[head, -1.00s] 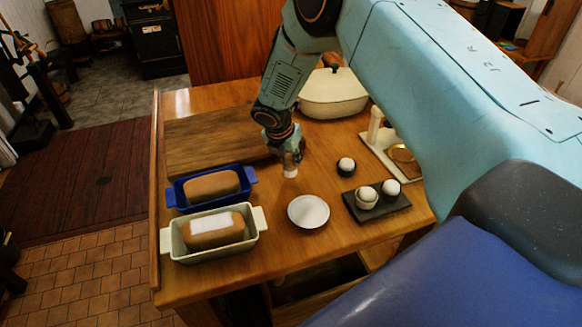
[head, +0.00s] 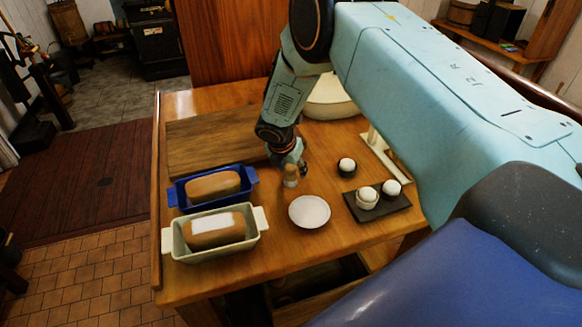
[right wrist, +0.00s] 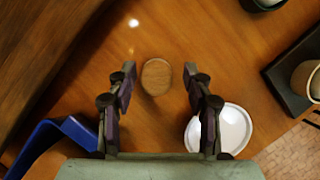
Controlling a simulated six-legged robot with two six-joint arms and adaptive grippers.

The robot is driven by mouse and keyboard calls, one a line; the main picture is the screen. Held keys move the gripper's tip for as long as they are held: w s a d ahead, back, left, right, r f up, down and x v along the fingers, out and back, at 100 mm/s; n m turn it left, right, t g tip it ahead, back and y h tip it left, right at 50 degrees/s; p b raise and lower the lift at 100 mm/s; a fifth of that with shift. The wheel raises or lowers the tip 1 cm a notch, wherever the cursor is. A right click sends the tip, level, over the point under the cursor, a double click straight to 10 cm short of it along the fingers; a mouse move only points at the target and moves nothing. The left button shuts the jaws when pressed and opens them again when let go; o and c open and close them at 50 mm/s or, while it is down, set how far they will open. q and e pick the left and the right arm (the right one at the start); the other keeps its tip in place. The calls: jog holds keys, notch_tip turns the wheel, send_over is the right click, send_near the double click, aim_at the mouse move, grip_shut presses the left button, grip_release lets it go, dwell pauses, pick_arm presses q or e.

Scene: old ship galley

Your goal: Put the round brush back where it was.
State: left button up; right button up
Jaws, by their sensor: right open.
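The round brush (head: 291,177) is a small wooden piece with a pale lower end. It stands upright on the wooden table, just behind the white plate (head: 310,211). In the right wrist view its round brown top (right wrist: 156,77) lies between the fingertips, with a gap on both sides. My right gripper (right wrist: 160,75) is open around or just above the brush, and it shows in the head view (head: 294,165) too. My left gripper is in neither view.
Left of the brush are a blue loaf dish (head: 173,197) and a pale green one (head: 187,253). To the right are a small dark cup (head: 346,172) with a white ball and a dark tray (head: 377,212). A wooden board (head: 220,138) lies behind.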

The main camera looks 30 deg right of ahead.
jog(key=shift+d, duration=0.1)
jog(key=shift+w, duration=0.1)
jog(key=shift+a+r, duration=0.2)
jog(key=shift+r, duration=0.15)
jog(key=v, duration=1.1)
jog(key=shift+r+p, duration=0.2)
jog(key=shift+p, duration=0.1)
dwell(0.5)
